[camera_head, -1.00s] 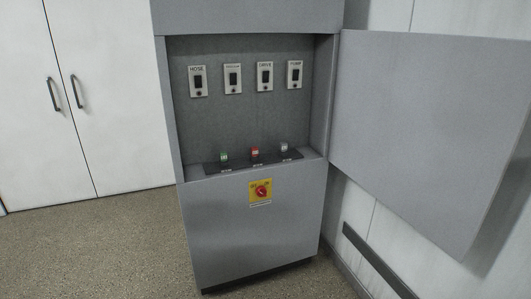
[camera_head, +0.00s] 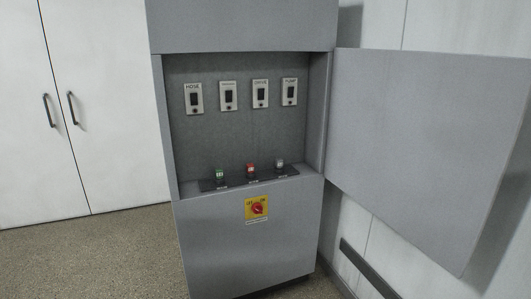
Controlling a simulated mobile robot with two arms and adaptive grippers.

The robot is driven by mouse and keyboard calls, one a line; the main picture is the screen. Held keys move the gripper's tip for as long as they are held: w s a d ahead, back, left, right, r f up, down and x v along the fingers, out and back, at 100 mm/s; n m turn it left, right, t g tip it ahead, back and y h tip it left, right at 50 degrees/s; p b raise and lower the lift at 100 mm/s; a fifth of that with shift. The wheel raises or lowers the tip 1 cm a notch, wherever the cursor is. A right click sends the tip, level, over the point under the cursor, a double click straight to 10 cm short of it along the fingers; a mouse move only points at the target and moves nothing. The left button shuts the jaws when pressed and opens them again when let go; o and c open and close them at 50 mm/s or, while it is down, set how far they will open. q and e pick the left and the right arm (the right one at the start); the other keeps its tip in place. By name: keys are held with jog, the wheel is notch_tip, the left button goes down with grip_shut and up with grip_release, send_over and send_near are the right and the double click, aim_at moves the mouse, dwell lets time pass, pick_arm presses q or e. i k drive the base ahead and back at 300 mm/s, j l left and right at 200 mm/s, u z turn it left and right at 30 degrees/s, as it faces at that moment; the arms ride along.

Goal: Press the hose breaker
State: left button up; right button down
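The hose breaker (camera_head: 194,98) is a light plate with a dark rocker and the label HOSE above it. It is the leftmost of several similar breakers on the back panel inside the open grey cabinet (camera_head: 250,235). The rocker's position is too small to tell. Neither of my grippers shows in the head view.
Other breakers (camera_head: 260,94) sit to the right of the hose one. Green, red and grey buttons (camera_head: 251,171) stand on the ledge below. A red rotary switch (camera_head: 257,208) is on the front. The open door (camera_head: 425,150) extends right. Floor at left (camera_head: 90,260) is clear.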

aim_at(194, 95)
jog(key=i+u, duration=0.1)
jog(key=u, duration=0.3)
jog(key=i+u, duration=0.15)
jog(key=u, duration=0.25)
jog(key=i+l+u, duration=0.1)
jog(key=u, duration=0.3)
jog(key=i+l+u, duration=0.15)
jog(key=i+l, duration=0.15)
jog(key=i+l+u, duration=0.1)
jog(key=i+l, duration=0.15)
jog(key=l, duration=0.15)
jog(key=i+l+u, duration=0.15)
jog(key=l, duration=0.25)
jog(key=i+l+u, duration=0.1)
jog(key=i+l, duration=0.2)
jog(key=l, duration=0.1)
